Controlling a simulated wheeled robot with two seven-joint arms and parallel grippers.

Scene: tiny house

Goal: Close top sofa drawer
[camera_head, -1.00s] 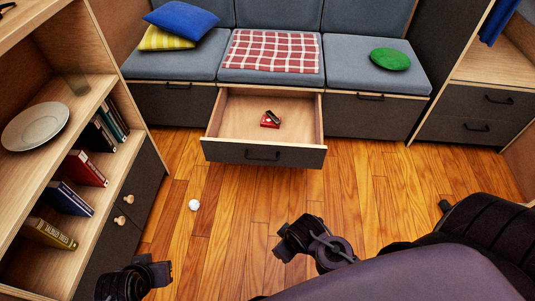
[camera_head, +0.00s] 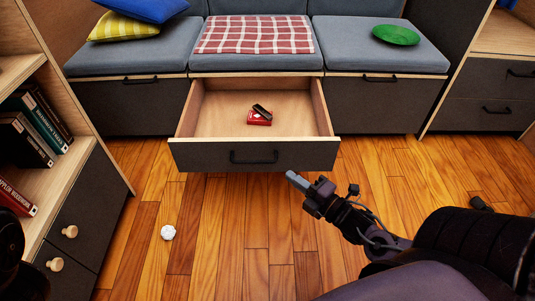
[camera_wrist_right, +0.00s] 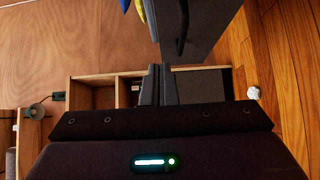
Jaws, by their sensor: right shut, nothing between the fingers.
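The sofa drawer (camera_head: 222,156) under the middle seat is pulled well out. Its dark front has a black bar handle (camera_head: 253,157), and its inside is pale wood. A small red item with a dark top (camera_head: 260,115) lies inside. My right gripper (camera_head: 292,178) is shut and empty, just below the right part of the drawer front in the head view; I cannot tell whether it touches. In the right wrist view the shut fingers (camera_wrist_right: 158,72) show beside the dark drawer front (camera_wrist_right: 200,22). My left gripper's fingers are not in view.
A small white ball (camera_head: 168,232) lies on the wooden floor. A bookshelf cabinet (camera_head: 105,190) with round knobs stands at the left. Shut drawers flank the open one, with another drawer unit (camera_head: 490,85) at the right. Floor before the drawer is mostly clear.

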